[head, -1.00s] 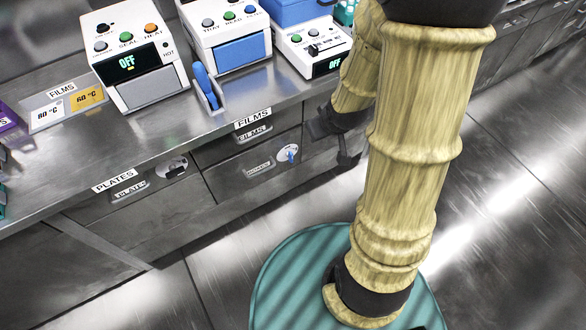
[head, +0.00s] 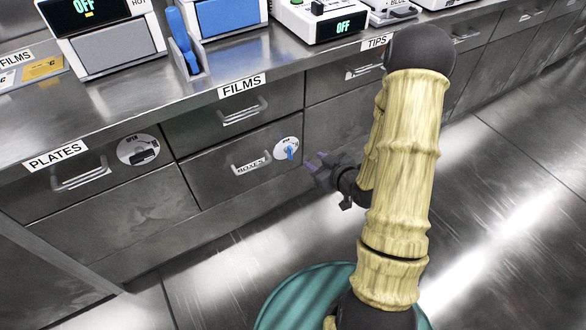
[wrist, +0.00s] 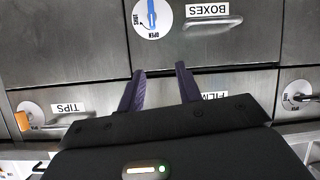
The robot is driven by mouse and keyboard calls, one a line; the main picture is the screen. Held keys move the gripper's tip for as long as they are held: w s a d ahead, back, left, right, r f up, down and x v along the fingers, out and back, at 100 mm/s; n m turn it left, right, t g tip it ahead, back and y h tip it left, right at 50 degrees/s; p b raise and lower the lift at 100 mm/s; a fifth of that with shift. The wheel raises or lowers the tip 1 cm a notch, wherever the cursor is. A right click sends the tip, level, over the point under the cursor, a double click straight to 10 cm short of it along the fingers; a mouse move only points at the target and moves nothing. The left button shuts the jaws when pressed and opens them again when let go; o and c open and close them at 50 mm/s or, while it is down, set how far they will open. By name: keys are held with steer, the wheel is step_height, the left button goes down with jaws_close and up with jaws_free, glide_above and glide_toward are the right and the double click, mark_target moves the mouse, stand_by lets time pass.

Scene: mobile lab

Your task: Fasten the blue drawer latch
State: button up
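The blue latch (head: 289,149) is a small lever on a round white plate at the upper right of the BOXES drawer front (head: 222,180). The lever stands roughly upright, and the drawer looks flush with the cabinet. In the wrist view, which is upside down, the latch (wrist: 152,14) is at the top edge, partly cut off, with "OPEN" printed on its plate. My gripper (head: 316,163) is just right of the latch and in front of the cabinet. In the wrist view my gripper (wrist: 161,82) is open and empty, its two dark purple fingers apart and not touching the latch.
The BOXES handle (head: 251,163) is left of the latch. The FILMS drawer handle (head: 243,111) is above, and the PLATES drawer has a dark latch (head: 143,155). The TIPS handle (head: 364,71) is at upper right. Machines stand on the counter; the floor in front is clear.

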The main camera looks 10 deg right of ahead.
step_height(320, 180, down, 13)
steer(key=s+d+m+t+y+b, duration=0.1)
steer(key=t+b, duration=0.4)
steer(key=b, duration=0.7)
steer(key=shift+s+d+m, duration=0.35)
steer(key=shift+s+m, duration=0.15)
steer(key=shift+s, duration=0.05)
steer(key=shift+r, duration=0.15)
steer(key=shift+w, duration=0.1)
steer(key=b, duration=0.8)
glide_toward(292, 154)
steer(key=x, duration=0.8)
steer(key=shift+w+a, duration=0.1)
steer(key=shift+w, duration=0.05)
steer(key=shift+w+a, duration=0.1)
steer(key=shift+w, duration=0.35)
